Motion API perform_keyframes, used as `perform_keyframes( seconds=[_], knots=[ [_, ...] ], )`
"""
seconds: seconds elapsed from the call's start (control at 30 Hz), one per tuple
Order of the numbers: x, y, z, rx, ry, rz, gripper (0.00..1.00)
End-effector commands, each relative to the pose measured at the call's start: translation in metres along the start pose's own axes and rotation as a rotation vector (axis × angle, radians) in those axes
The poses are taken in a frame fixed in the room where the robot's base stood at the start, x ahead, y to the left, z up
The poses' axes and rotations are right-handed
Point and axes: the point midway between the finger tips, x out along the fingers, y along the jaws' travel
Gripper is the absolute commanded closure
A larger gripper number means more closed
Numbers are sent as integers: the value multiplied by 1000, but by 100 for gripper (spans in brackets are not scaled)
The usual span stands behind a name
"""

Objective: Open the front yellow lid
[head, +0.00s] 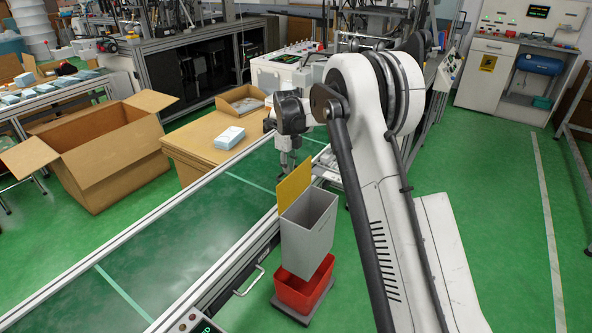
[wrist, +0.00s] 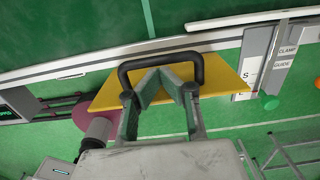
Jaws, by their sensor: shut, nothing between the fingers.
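The yellow lid (head: 293,186) stands raised, nearly upright, along the back edge of a grey bin (head: 309,222) whose top is open. In the wrist view the yellow lid (wrist: 217,88) fills the middle, with a black arched handle (wrist: 191,58) on it. My gripper (head: 287,168) is just above and behind the lid's upper edge in the head view. In the wrist view my gripper (wrist: 166,84) is shut and empty, its fingers overlapping the handle in the picture. I cannot tell whether they touch the handle or lid.
A red bin (head: 304,291) sits below the grey bin. The green conveyor (head: 170,245) with its metal rail runs close along the left. Green floor on the right is clear.

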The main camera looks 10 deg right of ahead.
Motion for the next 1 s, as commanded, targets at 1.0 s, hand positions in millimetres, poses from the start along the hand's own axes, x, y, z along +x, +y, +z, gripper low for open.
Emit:
perform_keyframes(
  seconds=[1.0],
  knots=[
    [9, 1, 26, -1, -1, 0, 100]
  ],
)
